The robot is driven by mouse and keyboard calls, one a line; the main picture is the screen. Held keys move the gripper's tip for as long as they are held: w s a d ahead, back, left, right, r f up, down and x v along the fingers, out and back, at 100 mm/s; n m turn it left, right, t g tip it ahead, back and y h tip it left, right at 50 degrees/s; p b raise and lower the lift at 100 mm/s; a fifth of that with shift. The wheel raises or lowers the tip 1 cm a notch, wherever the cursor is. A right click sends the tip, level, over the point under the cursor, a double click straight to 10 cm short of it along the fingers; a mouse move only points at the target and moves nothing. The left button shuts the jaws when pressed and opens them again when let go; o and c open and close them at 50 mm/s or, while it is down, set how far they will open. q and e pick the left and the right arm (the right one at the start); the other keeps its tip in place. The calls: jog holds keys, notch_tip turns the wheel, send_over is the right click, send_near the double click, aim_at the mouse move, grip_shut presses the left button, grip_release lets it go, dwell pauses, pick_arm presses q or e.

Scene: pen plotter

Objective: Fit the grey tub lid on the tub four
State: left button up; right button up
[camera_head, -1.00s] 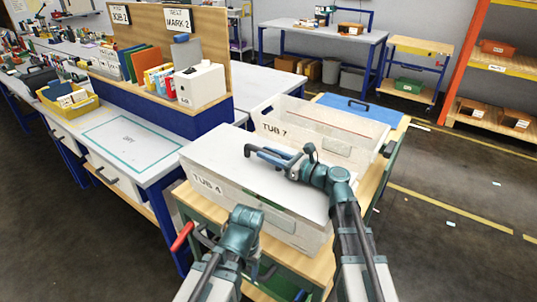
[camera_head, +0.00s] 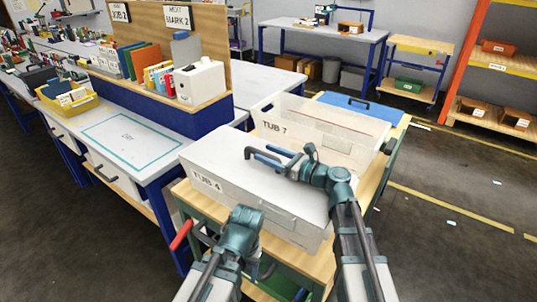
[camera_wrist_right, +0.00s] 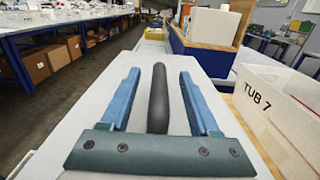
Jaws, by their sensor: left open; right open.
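The light grey tub lid (camera_head: 225,155) lies flat over tub four (camera_head: 262,215) and covers its top. No gap shows along the near edge between lid and tub. My right gripper (camera_head: 262,153) is open just over the lid. In the right wrist view its blue fingers (camera_wrist_right: 158,92) stand on either side of the lid's dark handle (camera_wrist_right: 159,105), apart from it. The lid (camera_wrist_right: 85,110) also fills much of that view. My left gripper (camera_head: 238,245) is by the near side of tub four, and its fingertips are mostly hidden.
Open clear tub seven (camera_head: 320,130) stands directly behind tub four on the wooden cart top (camera_head: 180,190). A blue panel (camera_head: 355,103) lies beyond it. A red lever (camera_head: 181,236) sticks out at the cart's left. The bench (camera_head: 130,140) on the left has a bare marked area.

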jog(key=v, duration=1.3)
jog(key=shift+s+d, duration=0.25)
jog(key=shift+d, duration=0.1)
